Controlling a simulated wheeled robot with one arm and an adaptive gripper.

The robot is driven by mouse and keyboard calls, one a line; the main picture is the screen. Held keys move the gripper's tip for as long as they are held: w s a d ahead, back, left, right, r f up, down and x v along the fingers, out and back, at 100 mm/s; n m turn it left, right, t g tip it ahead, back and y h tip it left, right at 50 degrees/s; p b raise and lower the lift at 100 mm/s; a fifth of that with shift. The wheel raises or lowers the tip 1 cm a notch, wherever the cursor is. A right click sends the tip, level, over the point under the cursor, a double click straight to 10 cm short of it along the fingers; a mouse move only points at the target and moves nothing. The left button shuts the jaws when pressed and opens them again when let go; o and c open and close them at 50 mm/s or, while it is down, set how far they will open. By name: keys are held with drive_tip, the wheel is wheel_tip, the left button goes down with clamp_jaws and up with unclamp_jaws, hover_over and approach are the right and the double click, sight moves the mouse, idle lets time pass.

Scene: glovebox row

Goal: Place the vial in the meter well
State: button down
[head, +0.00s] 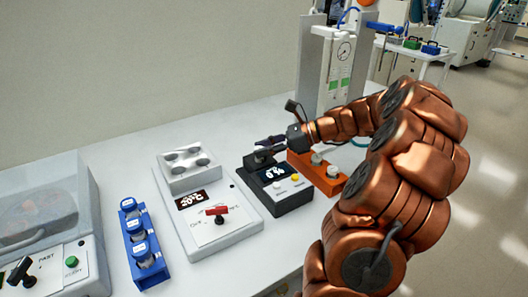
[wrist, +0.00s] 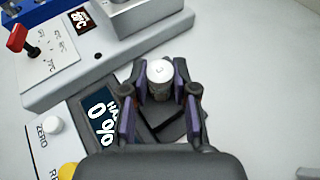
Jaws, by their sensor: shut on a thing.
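The vial (wrist: 160,78) has a white cap with a dark mark on it and sits upright between my fingers in the wrist view. My gripper (wrist: 160,98) is shut on it, with a purple-lined finger on each side. In the head view my gripper (head: 266,143) is over the back of the dark meter (head: 292,200); I cannot make out the vial there. The meter also shows in the wrist view (wrist: 80,122), with its display reading 0%. Its well is hidden under my gripper and the vial, so I cannot tell whether the vial's base is inside it.
A white heater unit (head: 225,232) with a red lever stands left of the meter. A blue rack (head: 152,272) holding capped vials is farther left, beside a clear-lidded machine (head: 45,205). An orange box (head: 327,182) with knobs stands close on the meter's right.

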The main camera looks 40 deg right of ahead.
drive_tip(key=shift+f, duration=0.55)
drive_tip(key=c, duration=0.9)
unclamp_jaws()
drive_tip(key=shift+f, duration=0.15)
drive_tip(key=shift+s+d+r, duration=0.2)
drive_tip(key=shift+d+r, duration=0.05)
drive_tip(key=v, duration=1.1)
drive_tip(key=shift+s+d, duration=0.1)
